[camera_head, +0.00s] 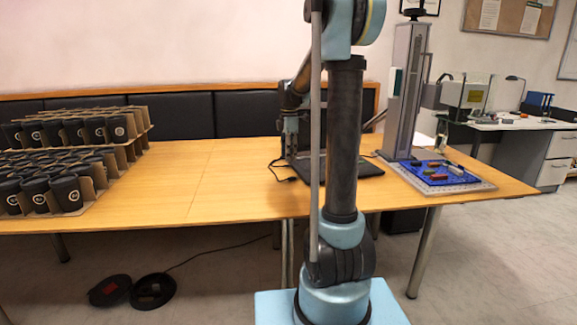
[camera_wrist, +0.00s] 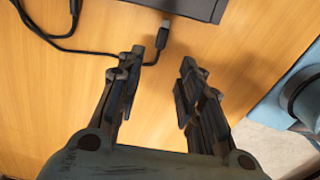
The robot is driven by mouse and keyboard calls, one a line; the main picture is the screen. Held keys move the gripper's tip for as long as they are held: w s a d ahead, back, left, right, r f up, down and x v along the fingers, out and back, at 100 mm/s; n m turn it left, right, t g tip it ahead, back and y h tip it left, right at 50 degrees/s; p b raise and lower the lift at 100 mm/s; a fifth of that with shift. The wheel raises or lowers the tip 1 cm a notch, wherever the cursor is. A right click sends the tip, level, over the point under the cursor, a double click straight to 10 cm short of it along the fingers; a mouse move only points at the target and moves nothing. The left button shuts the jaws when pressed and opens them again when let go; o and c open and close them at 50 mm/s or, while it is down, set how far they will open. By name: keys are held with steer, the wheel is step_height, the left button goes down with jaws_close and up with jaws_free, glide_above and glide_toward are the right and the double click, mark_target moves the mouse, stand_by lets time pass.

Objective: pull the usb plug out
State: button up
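The USB plug (camera_wrist: 162,38) is small and dark, with a light metal end at the edge of a dark laptop (camera_wrist: 198,8) at the top of the wrist view. How deep the plug sits in the port is hard to tell. Its black cable (camera_wrist: 95,51) bends left from the plug, by the tip of the left finger. My gripper (camera_wrist: 160,72) is open and empty, its fingers apart below the plug in the wrist view, not around it. In the head view my gripper (camera_head: 291,142) points down at the left side of the laptop (camera_head: 369,168); the plug is too small to make out there.
Trays of black cups (camera_head: 62,192) fill the left of the wooden table (camera_head: 200,175). A grey column machine (camera_head: 404,95) and a blue mat (camera_head: 438,173) with small items stand on the right. A looped cable (camera_head: 279,172) lies left of the laptop. The table's middle is clear.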

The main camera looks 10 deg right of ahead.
steer(key=shift+r, duration=1.25)
steer(key=shift+s, duration=0.1)
steer(key=s+d+f+m+t, duration=0.1)
steer(key=s+m, duration=0.4)
steer(key=s, duration=0.5)
steer(key=s+d+f+m, duration=0.15)
steer(key=s+m, duration=0.35)
steer(key=s, duration=0.5)
steer(key=s+d+f+m+t, duration=0.1)
steer(key=s+f+m, duration=0.8)
steer(key=s, duration=0.7)
steer(key=shift+d+f+m, duration=0.15)
steer(key=shift+f+m, duration=0.25)
steer(key=shift+f, duration=0.55)
steer(key=shift+s, duration=0.1)
steer(key=shift+w+f, duration=0.2)
steer(key=shift+w, duration=0.25)
